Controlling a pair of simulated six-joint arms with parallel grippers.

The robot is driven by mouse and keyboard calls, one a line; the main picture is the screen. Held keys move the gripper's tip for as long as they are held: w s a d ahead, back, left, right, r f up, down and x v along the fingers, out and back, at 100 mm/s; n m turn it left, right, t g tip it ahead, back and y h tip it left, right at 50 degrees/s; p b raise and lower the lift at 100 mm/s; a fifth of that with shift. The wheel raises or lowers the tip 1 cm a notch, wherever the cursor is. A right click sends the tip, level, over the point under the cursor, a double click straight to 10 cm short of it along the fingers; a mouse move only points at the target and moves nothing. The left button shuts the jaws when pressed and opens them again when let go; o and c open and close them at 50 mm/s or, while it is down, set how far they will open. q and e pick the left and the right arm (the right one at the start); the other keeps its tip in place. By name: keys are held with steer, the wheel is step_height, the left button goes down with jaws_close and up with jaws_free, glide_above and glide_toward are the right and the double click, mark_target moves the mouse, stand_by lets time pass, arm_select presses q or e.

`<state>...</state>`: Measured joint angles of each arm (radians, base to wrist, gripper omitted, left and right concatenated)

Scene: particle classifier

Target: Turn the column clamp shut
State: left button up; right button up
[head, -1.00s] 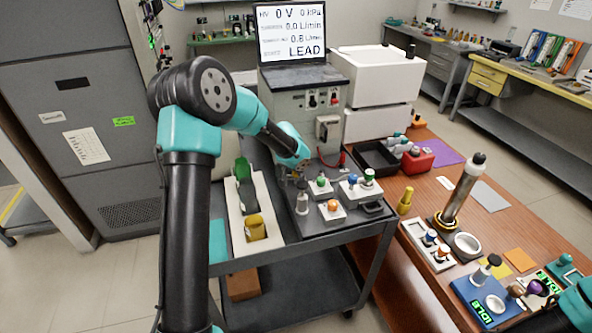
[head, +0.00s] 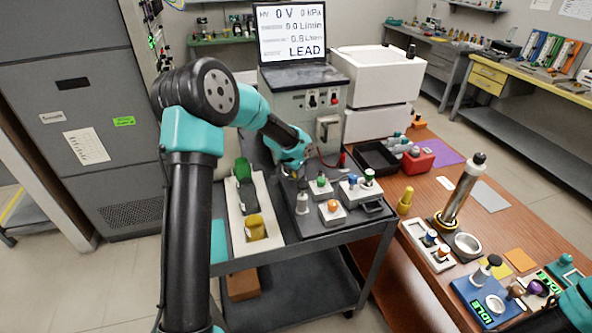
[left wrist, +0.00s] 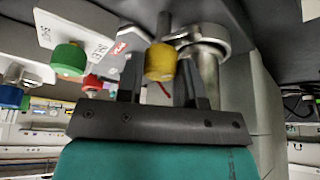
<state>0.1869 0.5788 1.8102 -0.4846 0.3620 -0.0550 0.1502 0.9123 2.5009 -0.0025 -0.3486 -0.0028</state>
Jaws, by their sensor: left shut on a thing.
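A yellow knob (left wrist: 160,62) sits between the two fingers of my left gripper (left wrist: 158,80) in the left wrist view, and the gripper is shut on it. Behind it, a metal ring-like collar (left wrist: 205,38) surrounds a grey metal column (left wrist: 208,75). I take the knob to be the column clamp's. In the head view, my left gripper (head: 292,172) is at the front of the grey instrument (head: 300,115), low over the cart, and my wrist hides the knob and clamp there. My right gripper is not visible.
Small white blocks with a green knob (head: 320,181) and an orange knob (head: 332,205) stand close right of my left gripper. A white tray (head: 238,225) lies to its left. The screen (head: 291,32) reads 0 V and LEAD. A wooden table (head: 400,265) stands at right.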

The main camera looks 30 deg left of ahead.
arm_select(q)
steer(key=o, duration=0.9)
steer(key=shift+n+y, duration=0.6)
steer(key=shift+n, duration=0.9)
